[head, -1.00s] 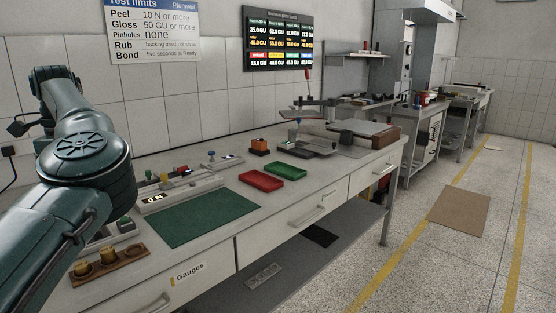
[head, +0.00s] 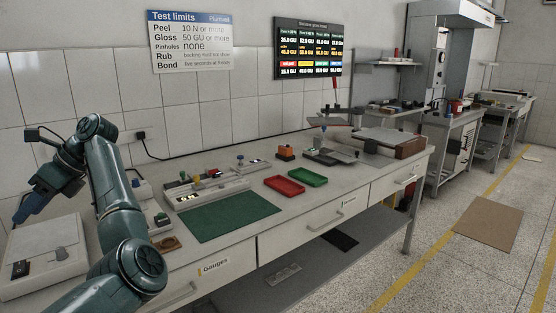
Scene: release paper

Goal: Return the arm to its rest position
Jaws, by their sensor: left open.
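My left arm (head: 122,215) comes up from the bottom left and bends over at its elbow. My left gripper (head: 22,218) points down and to the left at the far left of the head view, with bluish fingers. It is open, and nothing shows in it. It hangs above or in front of the white boxy device (head: 45,262) on the bench's left end; I cannot tell the exact gap. My right gripper is out of view.
The bench (head: 225,247) holds a green mat (head: 228,215), a red tray (head: 284,186), a green tray (head: 308,177), a gauge unit (head: 207,197) and a wooden block (head: 165,243) partly behind my arm. An orange device (head: 285,152) stands behind the trays.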

